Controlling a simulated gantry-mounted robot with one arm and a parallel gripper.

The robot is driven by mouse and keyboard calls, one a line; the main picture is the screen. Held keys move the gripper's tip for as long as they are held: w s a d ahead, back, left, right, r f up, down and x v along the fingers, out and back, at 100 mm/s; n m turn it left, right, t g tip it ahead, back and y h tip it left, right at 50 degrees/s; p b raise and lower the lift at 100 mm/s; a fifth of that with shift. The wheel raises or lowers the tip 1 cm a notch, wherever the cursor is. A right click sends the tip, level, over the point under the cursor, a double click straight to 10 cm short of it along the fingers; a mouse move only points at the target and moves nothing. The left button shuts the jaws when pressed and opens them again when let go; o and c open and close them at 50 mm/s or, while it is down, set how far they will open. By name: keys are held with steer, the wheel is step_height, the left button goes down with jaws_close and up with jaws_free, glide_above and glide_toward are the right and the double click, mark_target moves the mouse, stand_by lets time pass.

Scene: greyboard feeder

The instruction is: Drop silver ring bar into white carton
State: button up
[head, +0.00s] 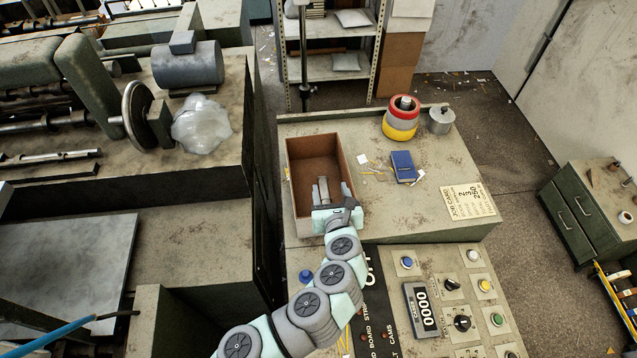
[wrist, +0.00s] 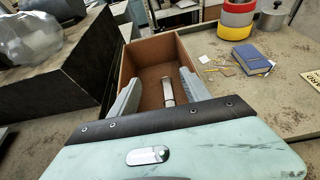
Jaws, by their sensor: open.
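An open-topped carton (head: 315,157) with brown inner walls and a pale outer rim stands at the left side of the grey bench; in the wrist view the carton (wrist: 150,52) lies straight ahead. A short silver bar (head: 323,187) shows inside the carton outline, near its front end. In the wrist view the silver bar (wrist: 168,92) appears between my fingers, with gaps on both sides. My gripper (head: 336,208) is over the carton's front end, open. Its palm hides the bar's near end, and I cannot tell whether the bar touches the carton floor.
A blue book (head: 403,167) lies right of the carton. Stacked tape rolls (head: 401,120) and a metal pot (head: 440,120) stand at the bench's back. A job card (head: 470,201) lies at the right. A button panel (head: 440,300) is in front; machinery stands left.

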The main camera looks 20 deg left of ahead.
steer(key=shift+v, duration=1.9)
steer(key=shift+d, duration=0.1)
